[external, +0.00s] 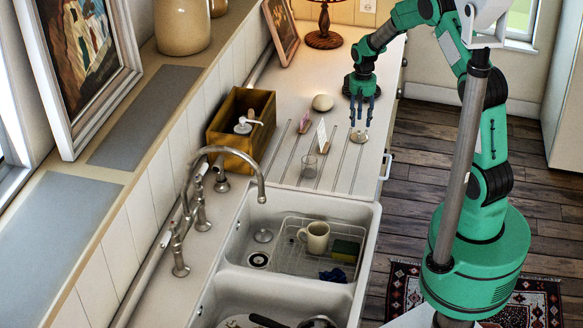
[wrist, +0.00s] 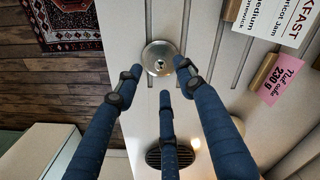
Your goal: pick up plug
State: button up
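The plug (wrist: 160,58) is a round shiny metal disc with a small knob at its centre. It lies on the pale ridged counter, and in the external view it shows as a small grey disc (external: 358,136). My gripper (external: 360,119) hangs just above it, pointing down. Its three blue fingers (wrist: 160,76) are spread apart with nothing between them.
A pale rounded object (external: 322,102) sits behind. The sink (external: 228,285) is in front; the counter's right edge drops to the floor.

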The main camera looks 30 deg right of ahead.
aim_at(356, 133)
jog(key=shift+f, duration=0.1)
jog(key=shift+f+b, duration=0.3)
jog(key=shift+f, duration=2.2)
grip_shut()
